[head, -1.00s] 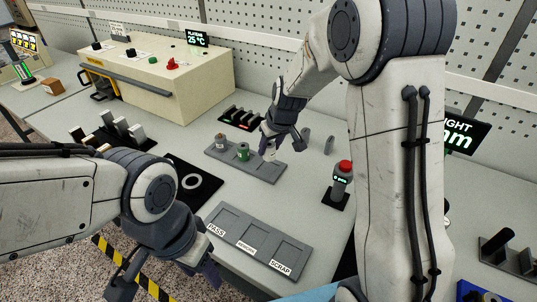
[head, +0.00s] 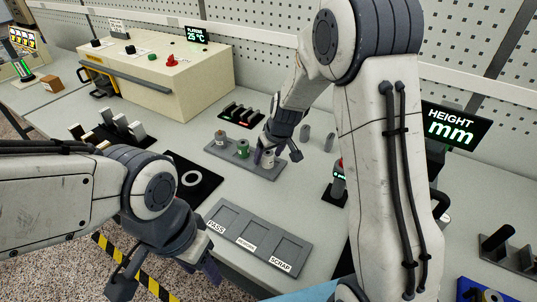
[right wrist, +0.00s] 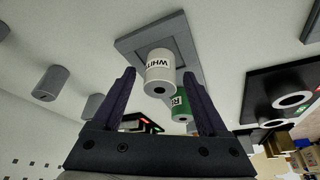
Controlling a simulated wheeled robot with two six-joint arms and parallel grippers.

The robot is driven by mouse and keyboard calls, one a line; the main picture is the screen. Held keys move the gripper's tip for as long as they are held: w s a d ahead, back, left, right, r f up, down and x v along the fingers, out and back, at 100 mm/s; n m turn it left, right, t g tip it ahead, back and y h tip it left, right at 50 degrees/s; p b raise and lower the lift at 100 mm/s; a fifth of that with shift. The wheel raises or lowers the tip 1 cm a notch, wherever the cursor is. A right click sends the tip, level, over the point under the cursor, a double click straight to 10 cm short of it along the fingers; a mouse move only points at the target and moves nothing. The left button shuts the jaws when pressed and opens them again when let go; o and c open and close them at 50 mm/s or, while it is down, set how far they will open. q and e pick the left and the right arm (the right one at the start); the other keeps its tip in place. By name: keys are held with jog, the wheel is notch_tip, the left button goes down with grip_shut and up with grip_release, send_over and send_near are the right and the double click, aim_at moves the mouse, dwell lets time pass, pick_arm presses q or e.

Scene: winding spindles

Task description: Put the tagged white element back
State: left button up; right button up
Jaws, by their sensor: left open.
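The white element (right wrist: 160,68), a small spool lettered WHIT, stands in the grey rack (right wrist: 181,35) in the right wrist view. In the head view it is partly hidden by my right gripper (head: 272,158), at the right end of the rack (head: 217,151). My right gripper (right wrist: 159,75) is open, with its fingers on either side of the white element and gaps showing. The green element (head: 242,149) stands beside it, and a brown-topped one (head: 220,138) is at the rack's left end. My left gripper (head: 168,278) is open and empty near the table's front edge.
A grey tray (head: 246,231) marked PASS and SCRAP lies in front of the rack. Grey pegs (head: 305,133) stand behind my right gripper. A HEIGHT display (head: 455,126) is at the right.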

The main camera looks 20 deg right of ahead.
jog(key=shift+r, duration=0.45)
jog(key=v, duration=1.1)
jog(key=s+a+n+g, duration=0.3)
jog(key=s+a, duration=0.8)
jog(key=s, duration=0.5)
jog(key=s+f+n+g, duration=0.1)
jog(key=s, duration=1.2)
jog(key=shift+a, duration=0.3)
jog(key=shift+s+f, duration=0.1)
